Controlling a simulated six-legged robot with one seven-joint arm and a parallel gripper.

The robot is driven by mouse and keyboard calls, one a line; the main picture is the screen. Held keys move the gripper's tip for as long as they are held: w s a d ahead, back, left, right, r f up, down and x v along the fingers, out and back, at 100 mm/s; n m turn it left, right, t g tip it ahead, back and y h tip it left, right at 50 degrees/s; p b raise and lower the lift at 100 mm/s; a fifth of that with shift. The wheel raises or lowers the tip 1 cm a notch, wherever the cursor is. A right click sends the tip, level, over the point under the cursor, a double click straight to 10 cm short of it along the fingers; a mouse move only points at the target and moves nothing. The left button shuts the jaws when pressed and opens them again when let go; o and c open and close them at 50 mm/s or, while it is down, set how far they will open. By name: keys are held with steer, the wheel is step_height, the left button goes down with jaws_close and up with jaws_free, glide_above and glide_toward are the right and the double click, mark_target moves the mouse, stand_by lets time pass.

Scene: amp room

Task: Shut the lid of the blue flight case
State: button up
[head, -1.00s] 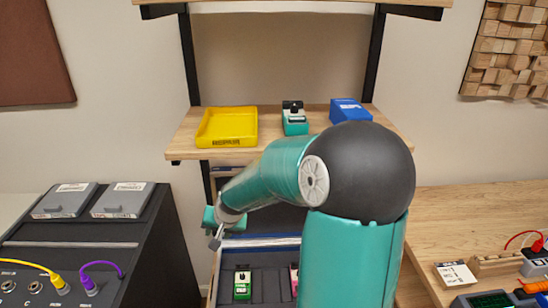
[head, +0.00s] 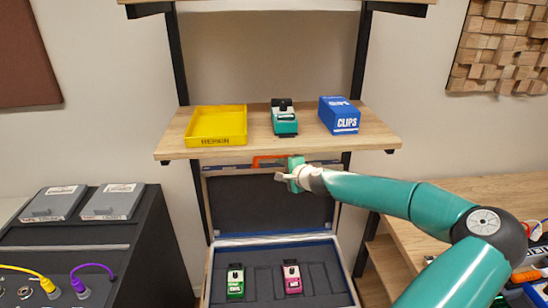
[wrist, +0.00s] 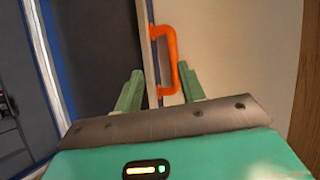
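The blue flight case (head: 275,240) stands open below the shelf, with a blue rim and dark foam inside. Its lid (head: 240,205) stands up at the back, dark lining facing me. An orange handle (head: 262,160) is on the lid's top edge; it also shows in the wrist view (wrist: 173,62). My gripper (head: 281,178) is at the top of the lid, close to the handle, and partly covers it. In the wrist view my gripper (wrist: 160,88) is open, its fingers on either side of the handle and lid edge. Contact cannot be told.
A green pedal (head: 235,283) and a pink pedal (head: 292,278) sit in the case. Just above the lid, a wooden shelf (head: 165,148) holds a yellow tray (head: 217,110), a teal pedal (head: 284,120) and a blue CLIPS box (head: 339,115). A black amp cabinet (head: 140,240) stands left, a wooden bench right.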

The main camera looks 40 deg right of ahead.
mark_target(275, 157)
steer(key=shift+m+h, duration=0.5)
steer(key=shift+m, duration=0.2)
steer(key=w+d+f, duration=0.1)
steer(key=w+d, duration=0.1)
steer(key=w, duration=0.1)
steer(key=w+d, duration=0.2)
steer(key=w, duration=0.2)
steer(key=w+d+f, duration=0.1)
steer(key=w+d, duration=0.2)
steer(key=shift+w+f, duration=0.3)
steer(key=shift+w, duration=0.1)
jaws_close()
